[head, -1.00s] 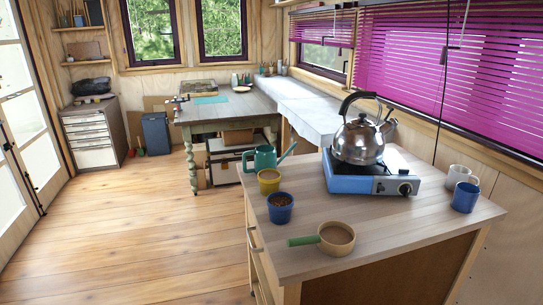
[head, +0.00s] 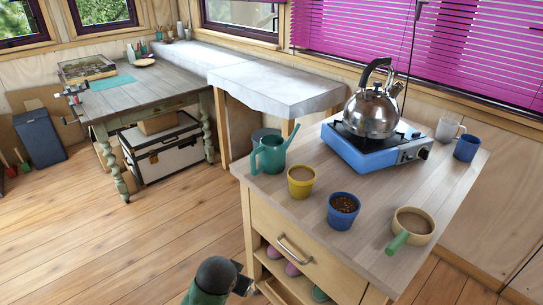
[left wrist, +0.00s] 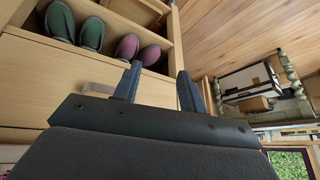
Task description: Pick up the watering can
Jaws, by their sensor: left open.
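The green watering can (head: 270,158) stands upright on the near left corner of the wooden cabinet top (head: 300,212), its spout pointing up to the right. My left gripper (head: 243,284) is at the bottom of the head view, low in front of the cabinet and well below the can, apart from it. In the left wrist view my left gripper (left wrist: 160,72) has its two fingers spread with nothing between them. The watering can does not show in that view. My right gripper is not in view.
A yellow pot (head: 301,181), a blue pot (head: 342,211) and a tan pan (head: 413,221) stand near the can. A kettle (head: 372,112) sits on a blue stove (head: 375,151). The cabinet has a drawer handle (head: 295,249) and shoes below (left wrist: 90,33).

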